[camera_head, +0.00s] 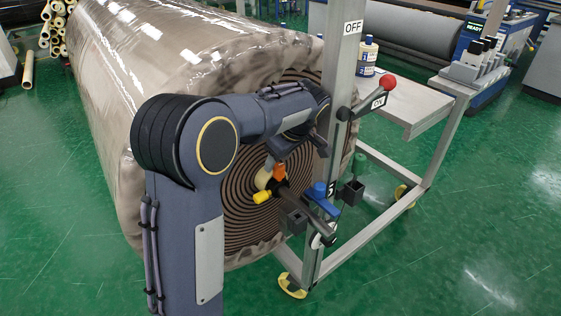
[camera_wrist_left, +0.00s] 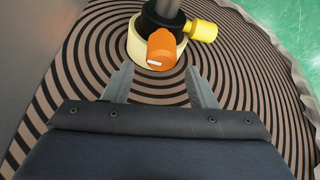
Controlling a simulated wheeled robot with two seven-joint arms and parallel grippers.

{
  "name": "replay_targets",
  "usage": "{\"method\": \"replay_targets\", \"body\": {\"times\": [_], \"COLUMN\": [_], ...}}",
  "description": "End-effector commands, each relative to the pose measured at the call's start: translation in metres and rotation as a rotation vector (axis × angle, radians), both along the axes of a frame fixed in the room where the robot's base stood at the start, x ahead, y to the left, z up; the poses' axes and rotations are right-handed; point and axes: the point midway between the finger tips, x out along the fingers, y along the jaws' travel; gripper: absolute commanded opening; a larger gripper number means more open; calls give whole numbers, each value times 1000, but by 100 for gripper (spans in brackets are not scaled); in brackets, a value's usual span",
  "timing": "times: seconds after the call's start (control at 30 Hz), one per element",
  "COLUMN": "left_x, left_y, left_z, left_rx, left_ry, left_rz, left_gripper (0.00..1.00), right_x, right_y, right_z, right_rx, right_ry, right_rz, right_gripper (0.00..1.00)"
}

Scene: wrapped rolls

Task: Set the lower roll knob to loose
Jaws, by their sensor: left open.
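A large plastic-wrapped roll (camera_head: 185,65) shows its spiral end face, and a dark shaft (camera_head: 300,197) comes out of its cream core. An orange knob (camera_head: 279,171) and a yellow knob (camera_head: 262,197) sit at the core. In the left wrist view, the orange knob (camera_wrist_left: 160,50) has a white mark and lies just beyond my left gripper (camera_wrist_left: 160,84), whose fingers are apart and empty. The yellow knob (camera_wrist_left: 203,31) is to its right. I cannot tell which knob is the lower one. My left forearm partly hides the roll face. My right gripper is not in view.
A metal post (camera_head: 340,75) with OFF and ON labels carries a red-knobbed lever (camera_head: 388,83). A side shelf (camera_head: 405,102) holds a bottle (camera_head: 367,55). The green floor at right is clear.

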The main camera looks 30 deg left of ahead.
Motion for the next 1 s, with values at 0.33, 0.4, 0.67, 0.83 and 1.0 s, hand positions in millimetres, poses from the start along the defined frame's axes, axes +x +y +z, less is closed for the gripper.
{"method": "replay_targets", "body": {"times": [0.33,0.4,0.67,0.83,1.0], "left_x": [-50,-64,-104,-117,-120], "left_y": [-32,-40,-65,-72,-74], "left_z": [66,72,92,98,100], "left_rx": [-3,-3,-1,-1,0], "left_ry": [-3,-3,-1,0,0], "left_rz": [-5,-6,-4,-1,0], "left_gripper": [52,52,52,52,52], "right_x": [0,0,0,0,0], "right_y": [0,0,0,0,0], "right_z": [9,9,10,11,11], "right_rx": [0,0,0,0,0], "right_ry": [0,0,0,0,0], "right_rz": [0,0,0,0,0], "right_gripper": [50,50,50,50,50]}}
